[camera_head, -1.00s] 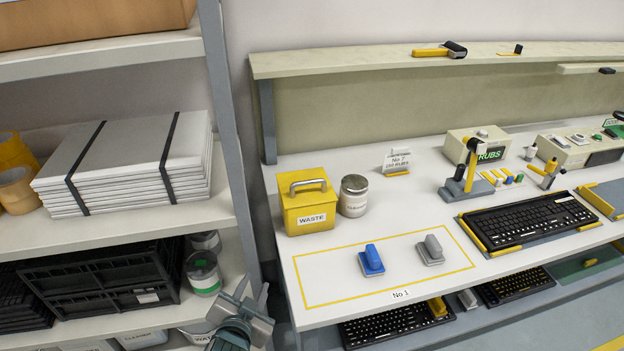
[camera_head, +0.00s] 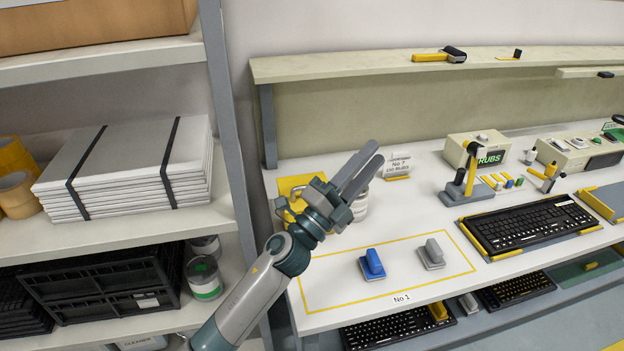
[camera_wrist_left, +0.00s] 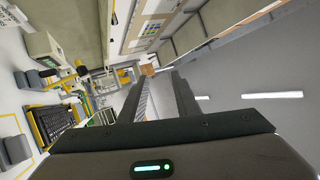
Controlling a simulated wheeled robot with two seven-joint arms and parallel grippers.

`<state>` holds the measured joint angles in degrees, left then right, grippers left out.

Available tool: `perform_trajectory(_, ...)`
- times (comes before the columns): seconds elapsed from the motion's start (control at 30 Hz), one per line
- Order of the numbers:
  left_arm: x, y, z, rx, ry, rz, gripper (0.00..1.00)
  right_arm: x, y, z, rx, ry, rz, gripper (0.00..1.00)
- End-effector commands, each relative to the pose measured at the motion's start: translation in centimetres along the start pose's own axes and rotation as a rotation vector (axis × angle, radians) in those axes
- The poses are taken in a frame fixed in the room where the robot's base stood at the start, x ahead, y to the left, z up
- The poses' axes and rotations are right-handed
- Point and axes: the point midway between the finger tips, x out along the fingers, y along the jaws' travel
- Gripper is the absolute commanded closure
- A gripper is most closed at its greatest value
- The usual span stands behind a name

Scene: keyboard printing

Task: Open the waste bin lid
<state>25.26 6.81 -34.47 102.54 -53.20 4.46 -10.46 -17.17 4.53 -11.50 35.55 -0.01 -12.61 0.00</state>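The yellow waste bin (camera_head: 290,184) stands at the left end of the white workbench. My left gripper and wrist cover most of it, including its label. Part of its metal handle (camera_head: 279,207) shows at the left of my wrist. In the earlier frame its lid is down; now the lid is mostly hidden. My left gripper (camera_head: 374,157) is in front of and above the bin, its fingers pointing up and right past it. The fingers are apart and empty, as the left wrist view (camera_wrist_left: 163,95) also shows. My right gripper is not in view.
A jar (camera_head: 360,204) stands right of the bin, partly behind my gripper. A blue stamp (camera_head: 372,263) and a grey stamp (camera_head: 432,253) stand in the yellow outline. A shelf post (camera_head: 228,130) rises on the left. A sign (camera_head: 397,166) stands behind.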

Motion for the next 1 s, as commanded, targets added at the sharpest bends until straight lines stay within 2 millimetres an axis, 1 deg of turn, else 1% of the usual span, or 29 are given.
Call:
perform_trajectory(0.03,1.9,-0.5,-1.8,0.079,0.101,-0.007,0.71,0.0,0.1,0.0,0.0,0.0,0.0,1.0)
perform_trajectory(0.1,3.6,-0.7,-4.4,0.186,0.243,-0.01,0.71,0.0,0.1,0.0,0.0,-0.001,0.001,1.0)
perform_trajectory(0.2,5.3,-0.1,-7.8,0.34,0.442,0.001,0.71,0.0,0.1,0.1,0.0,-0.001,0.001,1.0)
perform_trajectory(0.3,6.1,1.1,-10.4,0.495,0.641,0.03,0.71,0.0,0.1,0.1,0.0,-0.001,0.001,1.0)
perform_trajectory(0.4,6.3,2.9,-11.9,0.648,0.836,0.079,0.71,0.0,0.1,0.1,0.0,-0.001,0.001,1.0)
perform_trajectory(0.5,5.8,4.8,-12.1,0.796,1.027,0.151,0.71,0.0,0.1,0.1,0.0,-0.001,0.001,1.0)
perform_trajectory(0.57,5.4,5.9,-11.5,0.882,1.137,0.206,0.71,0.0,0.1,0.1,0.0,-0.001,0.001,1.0)
perform_trajectory(0.67,4.5,7.3,-9.3,1.02,1.313,0.321,0.71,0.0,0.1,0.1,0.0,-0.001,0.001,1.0)
perform_trajectory(0.77,3.6,7.9,-5.8,1.145,1.475,0.465,0.71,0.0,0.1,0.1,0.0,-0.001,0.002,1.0)
perform_trajectory(0.87,2.7,7.3,-1.2,1.251,1.618,0.641,0.71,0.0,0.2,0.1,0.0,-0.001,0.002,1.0)
perform_trajectory(0.9,2.4,6.7,0.8,1.287,1.669,0.72,0.71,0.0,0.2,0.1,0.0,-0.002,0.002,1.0)
perform_trajectory(0.97,2.0,5.3,3.8,1.332,1.735,0.842,0.71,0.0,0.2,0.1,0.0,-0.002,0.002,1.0)
perform_trajectory(1.0,1.7,4.3,5.7,1.354,1.772,0.924,0.71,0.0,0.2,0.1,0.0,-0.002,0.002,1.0)
